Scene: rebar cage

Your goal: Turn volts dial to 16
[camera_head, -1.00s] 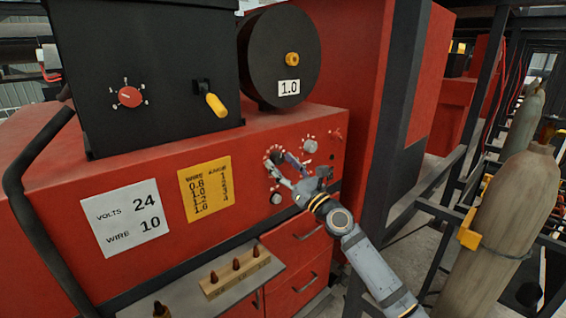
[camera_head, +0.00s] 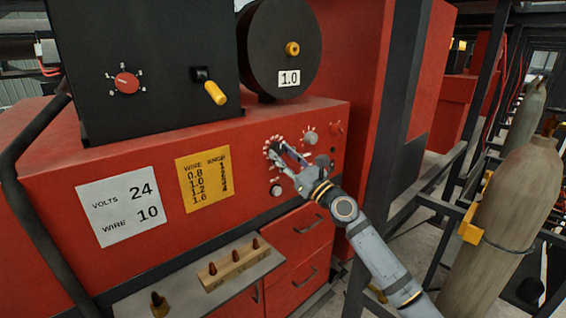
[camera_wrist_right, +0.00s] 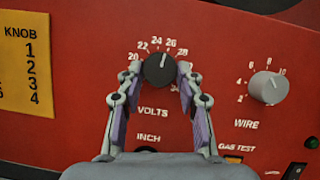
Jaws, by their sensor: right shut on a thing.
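The black volts dial (camera_wrist_right: 160,70) is on the red machine front, with a ring of white numbers around it in the right wrist view. Its white pointer mark points up, near 24 to 26. My right gripper (camera_wrist_right: 160,76) has one finger on each side of the dial and is shut on it. In the head view my right gripper (camera_head: 277,152) reaches the volts dial from the lower right and partly hides it. The left gripper is in neither view.
The grey wire knob (camera_wrist_right: 268,87) sits right of the volts dial. A white card (camera_head: 122,210) reads volts 24, wire 10. A yellow card (camera_head: 204,180) lists wire and knob values. A shelf (camera_head: 180,287) with a wooden nozzle block (camera_head: 235,268) juts out below. Gas cylinders (camera_head: 505,220) stand at right.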

